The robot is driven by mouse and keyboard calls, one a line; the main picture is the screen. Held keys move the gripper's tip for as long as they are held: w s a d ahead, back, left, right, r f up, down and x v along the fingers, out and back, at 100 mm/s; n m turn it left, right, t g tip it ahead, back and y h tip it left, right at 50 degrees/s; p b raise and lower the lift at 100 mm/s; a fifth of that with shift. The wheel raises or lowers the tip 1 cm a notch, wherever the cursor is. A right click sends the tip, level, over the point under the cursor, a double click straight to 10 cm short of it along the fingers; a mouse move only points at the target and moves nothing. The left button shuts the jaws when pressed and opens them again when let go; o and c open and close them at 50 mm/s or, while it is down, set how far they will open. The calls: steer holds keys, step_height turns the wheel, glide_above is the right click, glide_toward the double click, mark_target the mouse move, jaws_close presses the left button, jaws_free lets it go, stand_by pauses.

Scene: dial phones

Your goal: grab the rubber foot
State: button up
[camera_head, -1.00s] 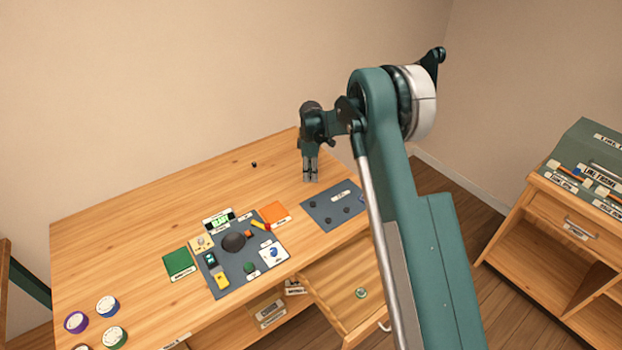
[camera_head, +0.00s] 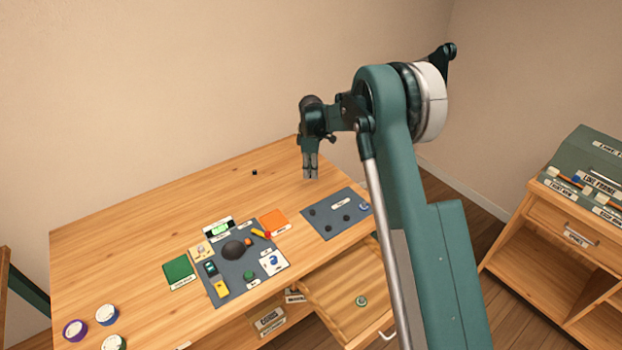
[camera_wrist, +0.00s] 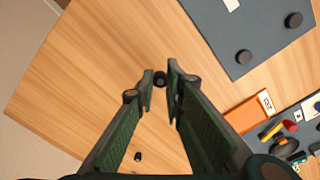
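A small dark round piece, which looks like the rubber foot (camera_wrist: 160,79), sits between my gripper's two fingertips in the wrist view. My gripper (camera_head: 311,177) points down above the back right of the wooden table, its fingers close together. In the wrist view the gripper (camera_wrist: 161,86) appears shut on the piece, with a fingertip against each side. The head view does not show the piece; the fingers hide it. Similar dark round feet (camera_head: 329,230) lie on the grey-blue mat (camera_head: 318,225) to the right, and two show in the wrist view (camera_wrist: 243,57).
A tiny black piece (camera_head: 254,172) lies alone on the table (camera_head: 170,215). A dark work mat (camera_head: 225,292) with several parts, an orange card (camera_head: 274,219) and a green card (camera_head: 179,270) lie nearer the front. An open drawer (camera_head: 335,290) juts out at front right. The table's back left is clear.

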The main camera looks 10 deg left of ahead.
steer(key=shift+r, duration=2.15)
